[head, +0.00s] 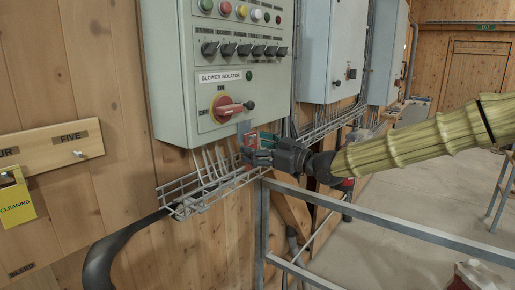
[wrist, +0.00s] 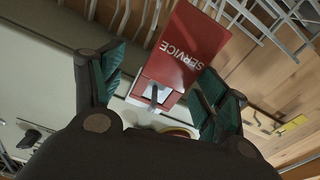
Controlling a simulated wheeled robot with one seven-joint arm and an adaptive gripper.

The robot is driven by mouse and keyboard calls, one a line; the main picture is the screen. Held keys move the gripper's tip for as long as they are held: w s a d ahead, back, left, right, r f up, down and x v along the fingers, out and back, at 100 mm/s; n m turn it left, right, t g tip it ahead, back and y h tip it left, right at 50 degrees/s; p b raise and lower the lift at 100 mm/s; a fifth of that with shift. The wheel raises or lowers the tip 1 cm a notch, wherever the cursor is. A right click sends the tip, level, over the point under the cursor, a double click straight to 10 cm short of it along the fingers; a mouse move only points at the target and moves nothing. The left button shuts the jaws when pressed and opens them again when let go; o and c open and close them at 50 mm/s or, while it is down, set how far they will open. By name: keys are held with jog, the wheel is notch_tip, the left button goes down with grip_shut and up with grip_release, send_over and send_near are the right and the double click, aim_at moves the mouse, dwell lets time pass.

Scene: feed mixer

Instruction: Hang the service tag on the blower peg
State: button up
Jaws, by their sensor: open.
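The red service tag (wrist: 188,45) lies between the open fingers of my gripper (wrist: 160,82) in the wrist view, its lettering upside down. A dark peg (wrist: 154,97) shows against the tag's pale end; I cannot tell whether it passes through the hole. The left finger looks apart from the tag, and the right finger overlaps its edge in the picture. In the head view, my gripper (head: 257,147) is at the lower right edge of the control panel (head: 172,75), below the red blower isolator switch (head: 226,109). It hides most of the tag there.
A wire cable tray (head: 205,190) runs just below the panel, and a grey railing (head: 380,224) stands in front. A wooden peg board (head: 45,152) at left holds a yellow cleaning tag (head: 16,205); its peg under FIVE (head: 78,154) is bare.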

jog(key=v, duration=1.1)
jog(key=s+f+m+g+h+b, duration=0.15)
jog(key=s+f+m+h, duration=0.35)
jog(key=f, duration=1.7)
jog(key=s+f+m+g+h, duration=0.3)
jog(key=s+f, duration=0.5)
jog(key=f, duration=1.4)
jog(key=s+d+f+m+g+h, duration=0.1)
jog(key=s+d+f+m, duration=0.2)
jog(key=s+f, duration=0.65)
jog(key=s+d+f+m+g+h, duration=0.1)
jog(key=s+d+f, duration=0.3)
jog(key=s, duration=0.4)
jog(key=s+d+f+g+h, duration=0.2)
jog(key=s+d+f+h, duration=0.1)
jog(key=s, duration=0.5)
jog(key=s+d+f+m+g+h, duration=0.1)
jog(key=s+d+f+g, duration=0.1)
jog(key=s+d+f, duration=0.2)
jog(key=s+f, duration=0.2)
jog(key=s, duration=0.2)
jog(key=shift+s+d+f+m+h+b, duration=0.2)
jog(key=shift+d+f+m+h+b, duration=0.1)
jog(key=shift+d+f+h, duration=0.1)
